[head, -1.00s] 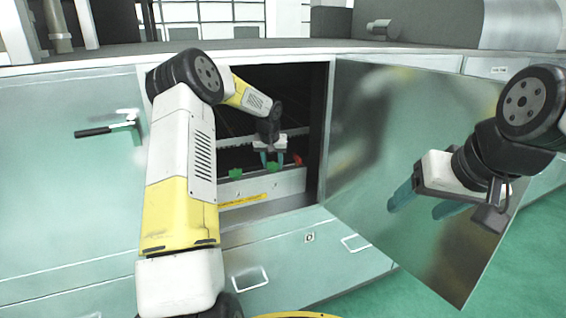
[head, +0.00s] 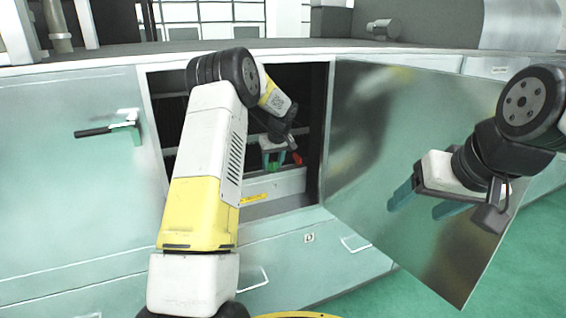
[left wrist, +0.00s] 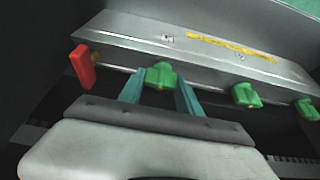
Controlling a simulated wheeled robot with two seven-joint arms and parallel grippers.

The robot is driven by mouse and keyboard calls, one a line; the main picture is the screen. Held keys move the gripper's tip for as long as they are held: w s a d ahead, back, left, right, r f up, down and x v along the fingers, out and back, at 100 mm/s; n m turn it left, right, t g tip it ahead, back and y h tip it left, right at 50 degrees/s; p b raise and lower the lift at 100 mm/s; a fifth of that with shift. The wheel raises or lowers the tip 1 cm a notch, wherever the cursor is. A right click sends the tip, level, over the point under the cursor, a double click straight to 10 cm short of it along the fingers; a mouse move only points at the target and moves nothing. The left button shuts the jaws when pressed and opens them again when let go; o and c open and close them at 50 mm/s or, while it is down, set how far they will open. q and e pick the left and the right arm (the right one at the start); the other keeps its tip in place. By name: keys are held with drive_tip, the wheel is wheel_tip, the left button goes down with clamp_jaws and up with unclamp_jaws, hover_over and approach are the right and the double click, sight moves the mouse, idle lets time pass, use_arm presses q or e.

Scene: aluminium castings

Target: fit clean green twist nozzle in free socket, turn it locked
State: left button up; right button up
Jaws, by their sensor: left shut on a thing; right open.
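My left gripper (head: 276,162) reaches into the open cabinet. In the left wrist view its teal fingers (left wrist: 160,92) are shut on a green twist nozzle (left wrist: 161,74). That nozzle is at the edge of the grey metal bar (left wrist: 150,42), in line with the others; I cannot tell how deep it sits or whether it is locked. A red nozzle (left wrist: 84,66) is left of it, and two more green nozzles (left wrist: 245,95) (left wrist: 308,109) are on its right. The red nozzle also shows in the head view (head: 297,158). My right gripper (head: 428,200) is open and empty before the door.
The cabinet door (head: 400,150) stands open on the right, with my right arm in front of it. The closed left panel (head: 70,190) has a black handle (head: 92,132). The opening's frame is close around my left forearm. A yellow strip (left wrist: 230,47) marks the bar.

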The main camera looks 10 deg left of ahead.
idle(0.3)
use_arm(q)
drive_tip(key=o, duration=1.4)
drive_tip(key=s+d+r+m+t+h, duration=0.1)
drive_tip(key=s+d+r+m+h, duration=0.2)
drive_tip(key=s+r, duration=1.75)
drive_tip(key=s+d+m, duration=0.1)
drive_tip(key=s, duration=0.7)
drive_tip(key=s+d+f+m+t+h, duration=0.1)
drive_tip(key=s+d+m, duration=0.1)
drive_tip(key=s, duration=0.6)
drive_tip(key=s+d+f+m, duration=0.1)
drive_tip(key=s+d, duration=0.1)
drive_tip(key=s, duration=0.6)
drive_tip(key=shift+f+h, duration=0.2)
drive_tip(key=shift+h, duration=0.2)
